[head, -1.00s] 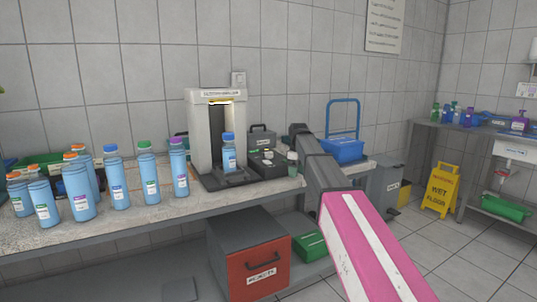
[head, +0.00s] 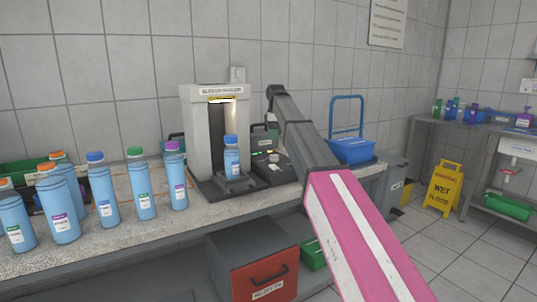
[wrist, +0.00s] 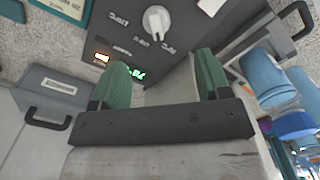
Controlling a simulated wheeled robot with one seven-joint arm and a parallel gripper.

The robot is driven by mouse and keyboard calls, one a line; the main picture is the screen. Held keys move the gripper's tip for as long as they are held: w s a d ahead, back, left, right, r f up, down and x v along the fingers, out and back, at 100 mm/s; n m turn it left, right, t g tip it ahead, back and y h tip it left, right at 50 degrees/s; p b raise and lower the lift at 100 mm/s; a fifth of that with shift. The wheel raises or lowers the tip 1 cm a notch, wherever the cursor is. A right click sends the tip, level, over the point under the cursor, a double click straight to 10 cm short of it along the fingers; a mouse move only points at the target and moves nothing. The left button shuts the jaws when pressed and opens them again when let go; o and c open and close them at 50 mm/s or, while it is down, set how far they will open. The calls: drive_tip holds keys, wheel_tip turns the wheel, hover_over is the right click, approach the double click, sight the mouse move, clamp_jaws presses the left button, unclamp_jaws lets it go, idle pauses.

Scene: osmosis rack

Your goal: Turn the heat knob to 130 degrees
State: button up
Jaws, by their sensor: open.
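The heat knob (wrist: 157,22) is a white dial with a pointer on a dark control panel (wrist: 122,30), near the top of the wrist view. Marks surround it, too blurred to read. A green lit display (wrist: 133,72) shows partly behind a finger, with an orange light (wrist: 101,55) beside it. My gripper (wrist: 162,62) has two green fingers spread apart with nothing between them. The knob appears beyond the fingertips, between them and apart from both. In the head view the dark control box (head: 272,172) sits right of the sealer, partly behind my arm; the gripper cannot be made out there.
The white sealer (head: 199,135) holds a blue-capped bottle (head: 232,160). Several blue bottles (head: 143,190) stand on the bench to the left. A blue basket (head: 352,151) stands right of my arm. A red-fronted rejects box (head: 265,275) is below the bench.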

sight(274, 155)
drive_tip(key=shift+w+a+f, duration=0.25)
drive_tip(key=shift+w, duration=0.1)
wheel_tip(274, 155, down, 10)
drive_tip(key=shift+f, duration=0.1)
drive_tip(key=shift+c, duration=0.3)
drive_tip(key=c, duration=0.9)
